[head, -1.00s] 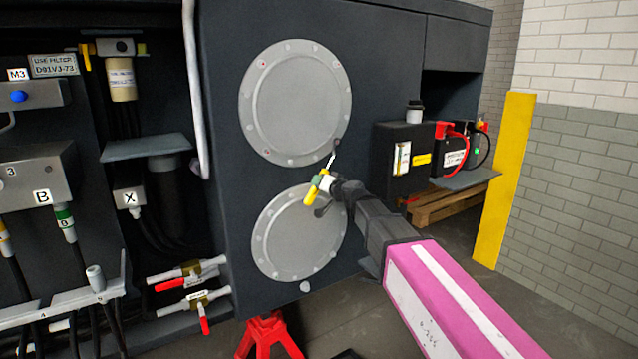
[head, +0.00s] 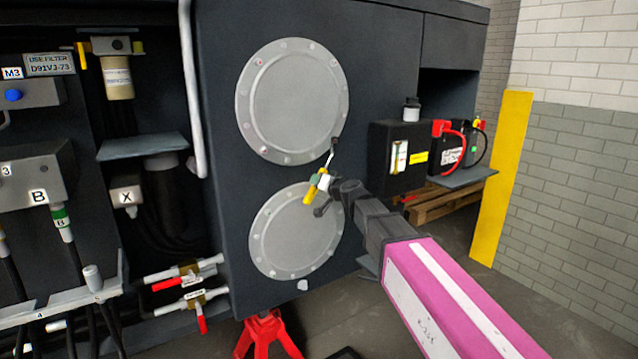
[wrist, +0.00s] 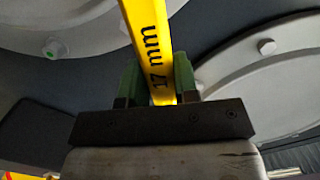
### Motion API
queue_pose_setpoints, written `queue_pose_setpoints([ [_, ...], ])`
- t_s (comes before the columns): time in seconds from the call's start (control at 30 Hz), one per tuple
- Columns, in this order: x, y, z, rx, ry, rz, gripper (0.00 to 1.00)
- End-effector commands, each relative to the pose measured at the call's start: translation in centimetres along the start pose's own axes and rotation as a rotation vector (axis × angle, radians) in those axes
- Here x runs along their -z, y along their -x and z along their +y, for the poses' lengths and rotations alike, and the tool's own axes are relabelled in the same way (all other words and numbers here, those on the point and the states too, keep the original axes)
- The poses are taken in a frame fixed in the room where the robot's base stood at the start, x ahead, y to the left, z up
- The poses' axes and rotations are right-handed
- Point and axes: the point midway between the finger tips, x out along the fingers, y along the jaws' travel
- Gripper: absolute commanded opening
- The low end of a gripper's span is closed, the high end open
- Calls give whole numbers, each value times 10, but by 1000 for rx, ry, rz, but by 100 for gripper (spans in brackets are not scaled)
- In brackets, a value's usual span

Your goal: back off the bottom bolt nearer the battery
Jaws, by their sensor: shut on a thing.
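Two round grey covers with rim bolts sit one above the other on the dark panel: the upper cover (head: 292,100) and the lower cover (head: 275,245). My gripper (head: 322,184) is shut on a yellow-handled wrench (head: 311,190), which reads "17 mm" in the wrist view (wrist: 150,40). The wrench's dark head (head: 335,145) is at the lower right rim of the upper cover, on the battery side. It hides any bolt beneath it, so I cannot tell whether it is seated. The battery (head: 455,150) with red and black cables is to the right.
A black box (head: 385,150) stands near the battery, above a wooden pallet (head: 435,203). A yellow post (head: 502,180) and brick wall are farther right. A red stand (head: 266,335) is below the panel. Hoses and valves (head: 190,285) crowd the left.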

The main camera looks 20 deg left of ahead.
Motion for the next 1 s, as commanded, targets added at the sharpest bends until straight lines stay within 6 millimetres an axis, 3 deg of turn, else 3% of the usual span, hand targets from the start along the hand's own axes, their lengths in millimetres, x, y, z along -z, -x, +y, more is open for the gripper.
queue_pose_setpoints([
  [0.67, -3, 25, 0, 0, -1, 1, 0],
  [1.0, -6, 57, 0, 0, -1, 1, 0],
])
